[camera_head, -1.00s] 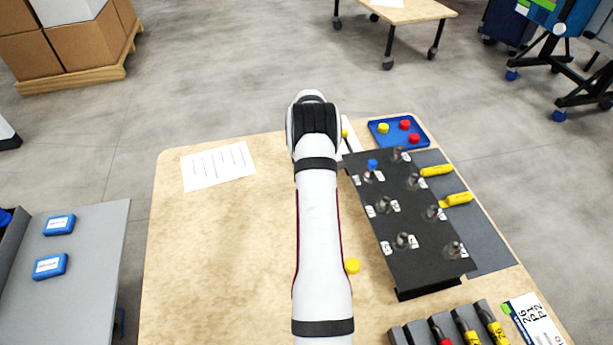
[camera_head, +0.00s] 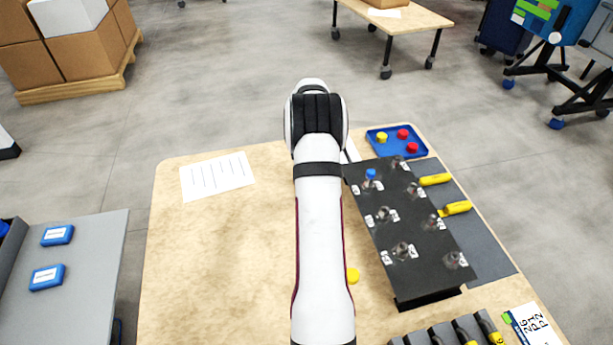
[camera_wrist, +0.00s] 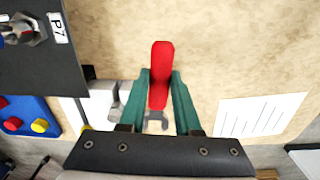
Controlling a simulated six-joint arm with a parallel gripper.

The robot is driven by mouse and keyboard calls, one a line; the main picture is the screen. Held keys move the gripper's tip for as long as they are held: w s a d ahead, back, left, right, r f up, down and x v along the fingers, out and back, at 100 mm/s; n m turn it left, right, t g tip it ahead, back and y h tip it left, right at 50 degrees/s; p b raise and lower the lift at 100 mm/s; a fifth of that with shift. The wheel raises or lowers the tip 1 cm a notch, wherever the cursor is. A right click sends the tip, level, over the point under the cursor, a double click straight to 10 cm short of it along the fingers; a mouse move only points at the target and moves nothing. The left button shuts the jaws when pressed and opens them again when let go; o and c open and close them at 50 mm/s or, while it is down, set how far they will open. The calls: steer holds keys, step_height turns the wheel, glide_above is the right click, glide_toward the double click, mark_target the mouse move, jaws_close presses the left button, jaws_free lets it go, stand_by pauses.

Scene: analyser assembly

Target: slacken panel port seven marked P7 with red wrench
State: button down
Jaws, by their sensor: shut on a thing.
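My gripper (camera_wrist: 160,95) has green fingers shut on the red wrench (camera_wrist: 161,62) in the wrist view. The red handle sticks out past the fingertips, and a grey forked end (camera_wrist: 156,122) shows between the fingers. The wrench is over bare table, apart from the panel. The port marked P7 (camera_wrist: 25,30) is a metal hex fitting at the upper left of the wrist view, its label on its right, with a bit of blue at its left. The dark panel (camera_head: 430,262) stands right of my arm in the head view. There my arm hides the gripper and wrench.
A blue tray (camera_head: 377,146) with red and yellow caps lies beyond the panel. Yellow-handled tools (camera_head: 457,208) lie on its right. A tool rack (camera_head: 420,337) stands at the near edge. A yellow cap (camera_head: 353,275) lies beside my arm. The table's left is clear except paper (camera_head: 217,176).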

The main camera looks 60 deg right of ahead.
steer(key=m, duration=0.1)
steer(key=r+m, duration=0.1)
steer(key=m, duration=0.2)
steer(key=shift+s+r+m, duration=0.3)
steer(key=shift+s+r, duration=0.1)
steer(key=shift+s+a+r+m, duration=0.5)
steer(key=shift+s+a+m, duration=0.1)
steer(key=shift+m, duration=1.55)
steer(key=shift+s+a+r+m, duration=0.45)
steer(key=shift+a+m, duration=0.1)
steer(key=shift+m, duration=1.55)
steer(key=shift+s+a+r+m, duration=0.5)
steer(key=shift+s+a+m, duration=0.1)
steer(key=shift+m, duration=1.55)
steer(key=shift+w, duration=0.1)
steer(key=shift+s+d+f, duration=0.45)
steer(key=shift+f, duration=0.3)
steer(key=shift+s+d+f, duration=0.4)
steer(key=shift+s+f, duration=0.05)
steer(key=shift+f, duration=0.3)
